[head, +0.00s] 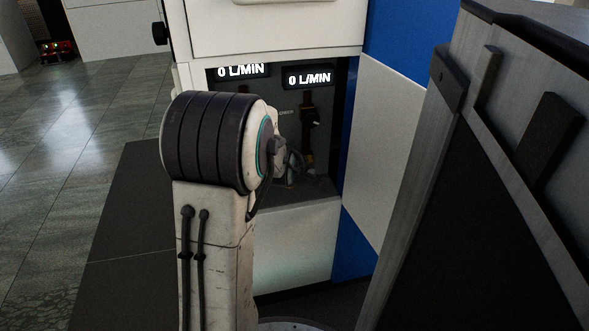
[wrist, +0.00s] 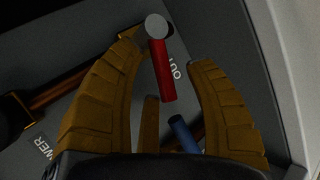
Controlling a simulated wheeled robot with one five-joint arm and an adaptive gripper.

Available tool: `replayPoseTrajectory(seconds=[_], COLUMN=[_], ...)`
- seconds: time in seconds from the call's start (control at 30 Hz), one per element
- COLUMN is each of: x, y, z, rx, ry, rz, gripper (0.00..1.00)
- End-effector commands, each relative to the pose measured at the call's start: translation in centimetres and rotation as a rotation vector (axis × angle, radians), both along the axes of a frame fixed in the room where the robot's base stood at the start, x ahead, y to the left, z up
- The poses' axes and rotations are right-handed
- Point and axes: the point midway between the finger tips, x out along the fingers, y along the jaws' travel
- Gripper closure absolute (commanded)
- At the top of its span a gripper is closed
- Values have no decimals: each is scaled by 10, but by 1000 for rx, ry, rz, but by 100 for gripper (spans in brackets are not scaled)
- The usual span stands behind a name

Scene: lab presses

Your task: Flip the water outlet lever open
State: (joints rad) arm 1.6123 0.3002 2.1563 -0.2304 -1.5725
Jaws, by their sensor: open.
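In the wrist view, a red lever (wrist: 162,75) with a round grey pivot (wrist: 157,26) at its upper end stands out from a grey panel beside lettering that reads "OUT". My gripper (wrist: 166,50) is open, with its tan fingers on either side of the red lever. A gap shows between the lever and each finger. A blue lever (wrist: 184,134) lies lower, near the gripper's base, and is partly hidden. In the head view, my arm reaches into the recess and hides much of my gripper; the red lever cannot be made out there.
Two displays reading "0 L/MIN", left (head: 243,71) and right (head: 308,79), hang above the recess. A dark pipe with a valve (head: 307,130) stands beneath the right one. A large grey panelled unit (head: 420,150) is close on the right. Open tiled floor (head: 90,130) lies left.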

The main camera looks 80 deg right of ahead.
Motion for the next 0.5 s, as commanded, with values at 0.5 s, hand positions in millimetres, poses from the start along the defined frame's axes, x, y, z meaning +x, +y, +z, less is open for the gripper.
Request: replayPoseTrajectory(seconds=[0.5], x=[0], y=[-2], z=[-2], rx=[0], ry=[0], rz=[0], gripper=[62])
